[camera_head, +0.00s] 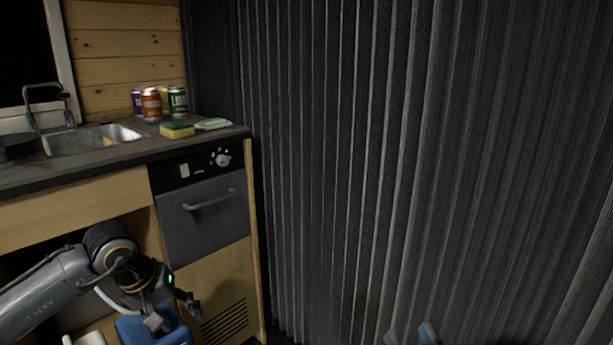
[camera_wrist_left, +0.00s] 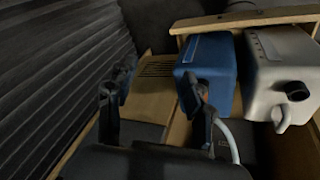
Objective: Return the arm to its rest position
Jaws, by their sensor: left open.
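My left arm (camera_head: 50,290) comes in from the left, in front of the lower cabinet. My left gripper (camera_head: 175,314) is open, with nothing between its fingers. In the head view it is in front of and partly over a blue container (camera_head: 135,328). In the left wrist view the spread fingers (camera_wrist_left: 155,88) show, with the right one overlapping the blue container (camera_wrist_left: 212,58); I cannot tell whether they touch. Two small tips, one grey and one bluish, show at the bottom edge of the head view; they may belong to my right gripper, but too little is visible.
A white container (camera_wrist_left: 285,65) with a dark cap stands beside the blue one. Above are the counter (camera_head: 100,158), sink (camera_head: 75,140), several cans (camera_head: 151,104) and a sponge (camera_head: 177,130). An oven (camera_head: 205,215) and a dark pleated curtain (camera_head: 400,150) are to the right.

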